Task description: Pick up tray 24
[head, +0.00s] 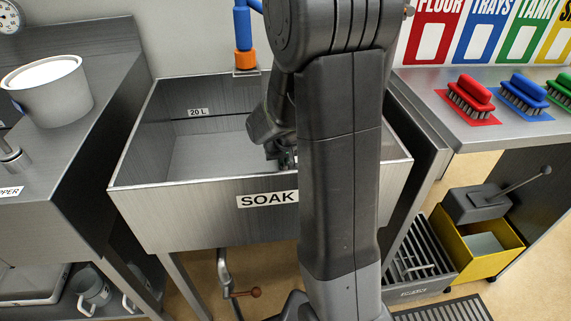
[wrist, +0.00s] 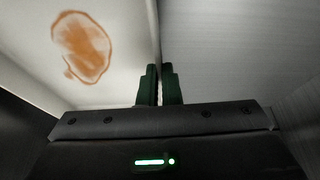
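A pale panel with an orange-brown ring stain, which looks like a tray (wrist: 110,25), fills the left of the wrist view. No number shows on it, so I cannot tell if it is tray 24. My gripper (wrist: 160,85) has its two dark green fingers close together, with the panel's thin edge between them. It looks shut on that edge. In the head view my gripper (head: 281,157) is low inside the sink marked SOAK (head: 190,205), partly hidden by my arm. I cannot make out the tray there.
Brushed metal (wrist: 230,50) lies close on the right in the wrist view. The sink's walls surround my gripper. A blue and orange tap (head: 243,45) stands at the back rim. A white tub (head: 50,95) is on the left counter; brushes (head: 470,97) are on the right one.

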